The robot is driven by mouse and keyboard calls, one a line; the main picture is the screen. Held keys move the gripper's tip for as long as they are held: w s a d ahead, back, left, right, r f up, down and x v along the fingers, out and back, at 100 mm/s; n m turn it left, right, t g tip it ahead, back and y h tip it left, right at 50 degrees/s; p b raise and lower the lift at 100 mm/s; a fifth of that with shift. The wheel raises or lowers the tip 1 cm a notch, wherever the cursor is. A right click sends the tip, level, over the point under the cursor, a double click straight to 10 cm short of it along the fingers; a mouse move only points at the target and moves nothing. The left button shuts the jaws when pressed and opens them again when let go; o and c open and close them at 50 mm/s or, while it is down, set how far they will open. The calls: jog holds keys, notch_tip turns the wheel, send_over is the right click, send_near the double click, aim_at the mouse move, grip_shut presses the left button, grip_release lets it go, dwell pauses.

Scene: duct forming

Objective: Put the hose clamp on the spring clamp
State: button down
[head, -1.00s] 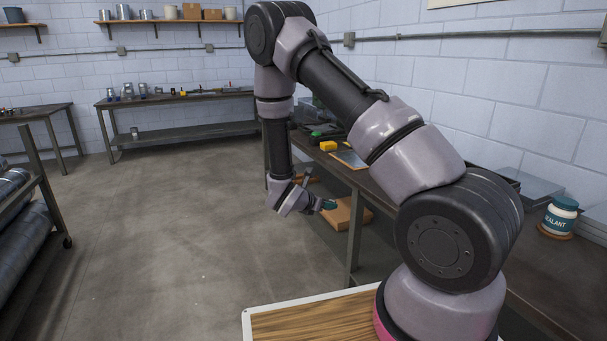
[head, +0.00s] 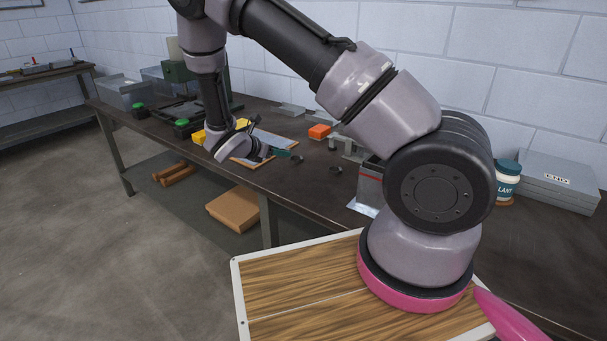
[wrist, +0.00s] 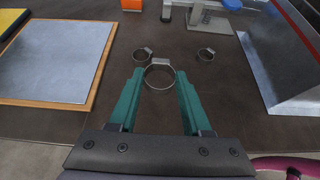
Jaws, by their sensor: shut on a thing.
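My gripper (wrist: 160,78) has teal fingers shut on a metal ring-shaped hose clamp (wrist: 158,63), held between the fingertips in the wrist view. In the head view my gripper (head: 284,154) is over the front part of the dark workbench, with a ring by its tips. One may be the spring clamp, but I cannot tell which. The gap between the held clamp and the bench is unclear.
A metal sheet on a wooden board (wrist: 55,62) lies to the left. A bent metal piece (wrist: 275,65) lies to the right. An orange block (head: 320,131) and a metal fixture (wrist: 213,18) stand farther back. The bench (head: 312,186) is bare around the rings.

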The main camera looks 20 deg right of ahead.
notch_tip(320, 180, down, 9)
jog(key=shift+f, duration=0.1)
dwell(0.3)
jog(key=shift+c, duration=1.7)
grip_release()
